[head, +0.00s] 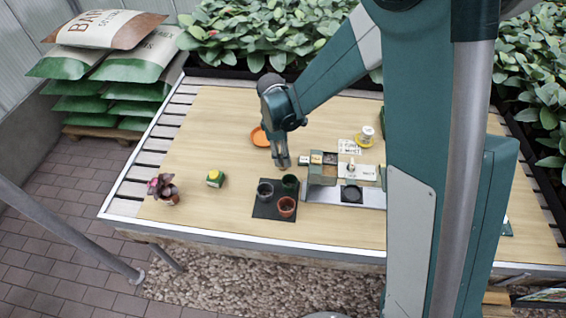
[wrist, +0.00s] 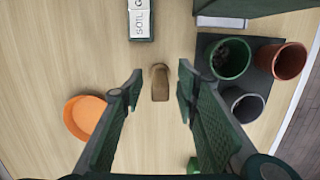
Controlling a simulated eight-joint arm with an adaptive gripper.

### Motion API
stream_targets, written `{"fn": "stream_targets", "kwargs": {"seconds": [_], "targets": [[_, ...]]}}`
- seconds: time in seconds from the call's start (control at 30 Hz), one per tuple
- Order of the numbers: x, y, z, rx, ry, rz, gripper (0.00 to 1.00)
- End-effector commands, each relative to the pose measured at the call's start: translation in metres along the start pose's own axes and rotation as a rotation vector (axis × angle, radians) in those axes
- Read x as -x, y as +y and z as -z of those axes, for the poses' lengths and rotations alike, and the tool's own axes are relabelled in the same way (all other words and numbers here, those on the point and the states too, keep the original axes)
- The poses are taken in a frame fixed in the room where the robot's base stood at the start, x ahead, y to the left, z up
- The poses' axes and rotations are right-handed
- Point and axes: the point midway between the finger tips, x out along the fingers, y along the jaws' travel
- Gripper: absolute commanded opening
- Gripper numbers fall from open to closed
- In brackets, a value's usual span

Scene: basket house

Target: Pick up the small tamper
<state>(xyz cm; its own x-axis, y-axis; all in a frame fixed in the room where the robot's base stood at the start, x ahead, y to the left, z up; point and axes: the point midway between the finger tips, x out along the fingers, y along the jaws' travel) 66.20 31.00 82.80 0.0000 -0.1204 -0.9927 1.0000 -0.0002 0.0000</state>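The small tamper (wrist: 160,82) appears to be the small brown wooden piece in the wrist view. It shows between my two fingers, over the bare tabletop. My gripper (head: 282,162) is open, with a clear gap between each finger and the brown piece. I cannot tell how far above it the fingertips are. In the head view my gripper points down over the table and the tamper cannot be made out there.
An orange saucer (wrist: 84,116) lies left of the fingers in the wrist view. A green pot (wrist: 230,58), terracotta pot (wrist: 283,60) and grey pot (wrist: 243,104) stand on a dark mat (head: 270,210). A labelled box (wrist: 140,20) is near. A potted plant (head: 163,188) stands at left.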

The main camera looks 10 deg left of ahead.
Motion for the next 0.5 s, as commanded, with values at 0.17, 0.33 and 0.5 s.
{"fn": "stream_targets", "kwargs": {"seconds": [0.17,0.33,0.5], "targets": [[-0.023,0.000,0.000,0.000,0.000,0.000,0.31],[-0.037,-0.001,0.000,0.000,0.000,0.000,0.31],[-0.041,0.000,0.000,0.000,0.000,0.000,0.31]]}}
